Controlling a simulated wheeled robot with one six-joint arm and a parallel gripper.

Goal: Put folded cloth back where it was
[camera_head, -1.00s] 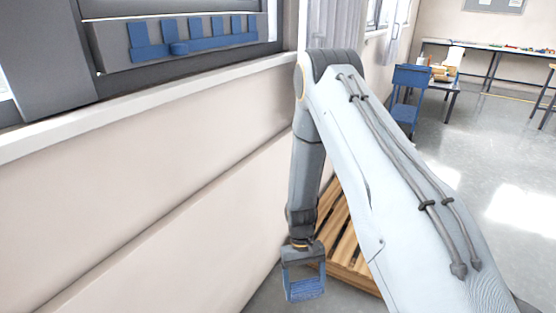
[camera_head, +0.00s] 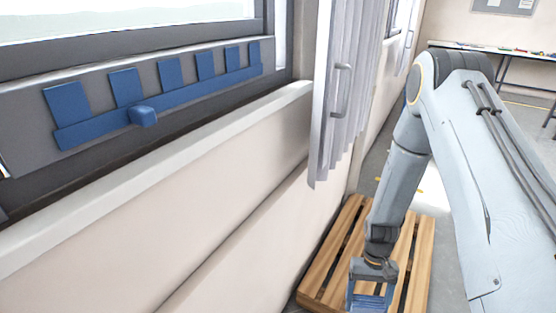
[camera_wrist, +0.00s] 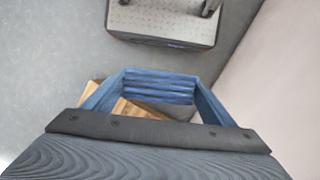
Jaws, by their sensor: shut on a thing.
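The folded cloth (camera_wrist: 160,88) is a blue stack of several layers. It is held between the blue fingers of my gripper (camera_wrist: 158,92) in the wrist view. In the head view my gripper (camera_head: 369,298) points down at the bottom edge, in front of the wooden pallet, and the cloth (camera_head: 369,303) shows only in part between the fingers. The gripper is shut on the cloth. Wood shows just beneath the cloth in the wrist view; I cannot tell how large the gap is.
A wooden slatted pallet (camera_head: 328,262) lies on the floor by the wall (camera_head: 200,225). A pale curtain-like panel with a handle (camera_head: 330,100) stands at the wall. A blue rail (camera_head: 165,100) runs under the window. A grey platform (camera_wrist: 163,18) is on the floor in the wrist view.

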